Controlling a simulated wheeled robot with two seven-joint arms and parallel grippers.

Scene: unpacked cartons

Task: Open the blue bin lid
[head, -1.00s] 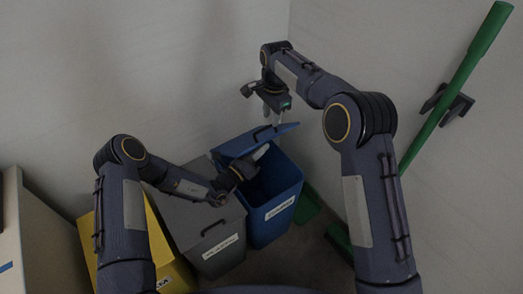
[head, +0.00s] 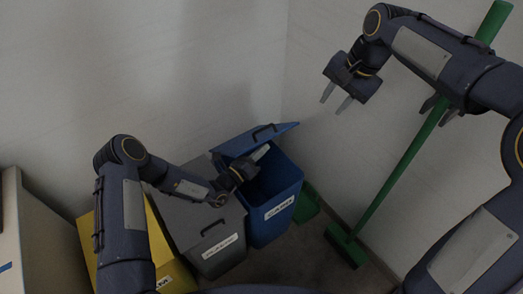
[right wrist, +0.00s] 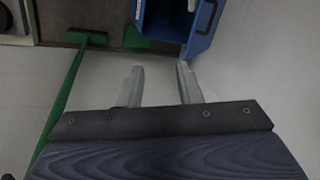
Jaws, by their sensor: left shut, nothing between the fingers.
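The blue bin (head: 272,207) stands in the corner with its lid (head: 256,140) tilted up and back, so the dark inside shows from above. The lid has a dark handle. My left gripper (head: 263,152) is shut and empty at the bin's opening, close under the raised lid; I cannot tell whether it touches the lid. My right gripper (head: 335,103) is open and empty, up and to the right of the bin, apart from it. In the right wrist view its two fingers (right wrist: 162,84) are spread, with part of the blue bin (right wrist: 160,20) beyond them.
A grey bin (head: 215,245) with a closed lid stands left of the blue bin, and a yellow bin (head: 88,240) left of that. A green broom (head: 395,180) leans at the right wall, beside a green dustpan (head: 307,205). Pale walls close off the back.

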